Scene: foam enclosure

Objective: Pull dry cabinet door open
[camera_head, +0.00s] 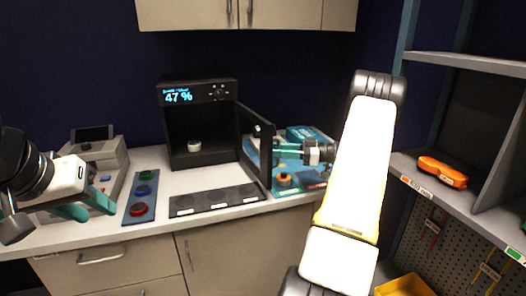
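The dry cabinet (208,91) is a black box on the counter with a lit "47 %" display. Its door (256,150) stands open, swung out toward me on the right side. A small light round item (194,146) sits inside. My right gripper (276,149) has its teal fingers at the outer side of the door, by its front part. Whether the fingers grip a handle there cannot be made out. My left gripper (92,206) is over the left of the counter, away from the cabinet, with its teal fingers apart and empty.
A mat with several round buttons (140,198) and a grey device (95,160) stand left of the cabinet. A dark flat panel (215,199) lies in front of it. A teal kit (310,138) is behind my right gripper. A shelf (455,195) with an orange item (442,172) is at right.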

